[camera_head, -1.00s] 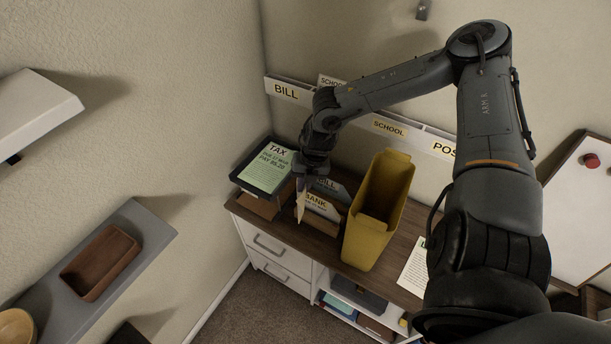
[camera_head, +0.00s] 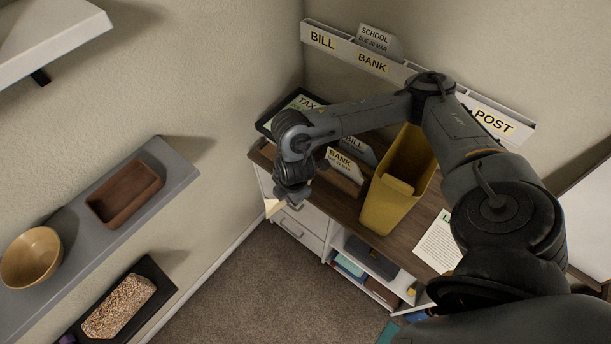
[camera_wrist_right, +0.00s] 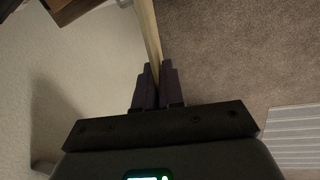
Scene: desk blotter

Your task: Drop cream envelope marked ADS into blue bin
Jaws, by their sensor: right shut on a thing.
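My right gripper (camera_head: 287,193) hangs in front of the left end of the wooden-topped cabinet, out beyond its edge. It is shut on a cream envelope (camera_head: 273,208), which shows as a small pale piece below the fingers. In the right wrist view the envelope (camera_wrist_right: 148,30) is seen edge-on, a thin cream strip between the dark fingers (camera_wrist_right: 157,85). Its marking cannot be read. No bin that is clearly blue shows; a teal piece (camera_head: 388,333) is cut off at the bottom edge of the head view. My left gripper is not in view.
A yellow bin (camera_head: 386,208) stands on the cabinet top (camera_head: 330,200), right of a holder with BANK and BILL envelopes (camera_head: 341,160). Labelled wall pockets (camera_head: 371,62) hang behind. Grey shelf (camera_head: 165,162) with tray and bowl is left. Carpet (camera_head: 262,290) is open in front.

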